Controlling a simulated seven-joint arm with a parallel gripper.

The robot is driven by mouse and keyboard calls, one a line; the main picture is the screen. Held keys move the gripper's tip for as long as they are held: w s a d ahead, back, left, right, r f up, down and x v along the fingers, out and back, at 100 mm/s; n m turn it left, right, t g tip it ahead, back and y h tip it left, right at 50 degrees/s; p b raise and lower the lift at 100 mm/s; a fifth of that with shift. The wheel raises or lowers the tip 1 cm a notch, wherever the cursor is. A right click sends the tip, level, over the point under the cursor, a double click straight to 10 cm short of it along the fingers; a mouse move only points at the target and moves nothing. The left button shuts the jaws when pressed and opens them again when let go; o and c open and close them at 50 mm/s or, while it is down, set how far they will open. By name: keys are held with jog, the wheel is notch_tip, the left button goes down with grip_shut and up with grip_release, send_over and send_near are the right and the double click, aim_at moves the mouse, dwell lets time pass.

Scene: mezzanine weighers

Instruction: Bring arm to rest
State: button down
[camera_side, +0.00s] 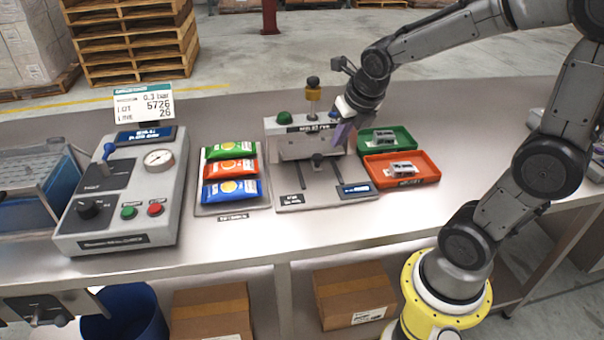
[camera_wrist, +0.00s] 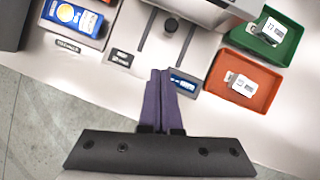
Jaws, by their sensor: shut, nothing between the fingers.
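My gripper (camera_side: 343,134) is raised above the bench, just in front of the right side of the grey sealing machine (camera_side: 291,198). In the wrist view its two purple fingers (camera_wrist: 160,78) are together with nothing between them. Below and beyond the fingertips the wrist view shows the machine's slotted base and a small blue display (camera_wrist: 186,85). The fingers partly cover the display there. The fingers look clear of the machine, though the exact gap is hard to judge.
A control box (camera_side: 120,215) with gauge stands further left.

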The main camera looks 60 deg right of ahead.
jog(key=s+a+r+m, duration=0.1)
jog(key=s+a+m, duration=0.2)
jog(key=m, duration=0.7)
jog(key=s+a+r+m+y, duration=0.1)
jog(key=s+a+m, duration=0.2)
jog(key=s+m, duration=0.3)
jog(key=s+a+r+m+t+y, duration=0.1)
jog(key=s+m, duration=0.4)
jog(key=m, duration=0.9)
jog(key=shift+a+r, duration=0.6)
jog(key=shift+a, duration=0.45)
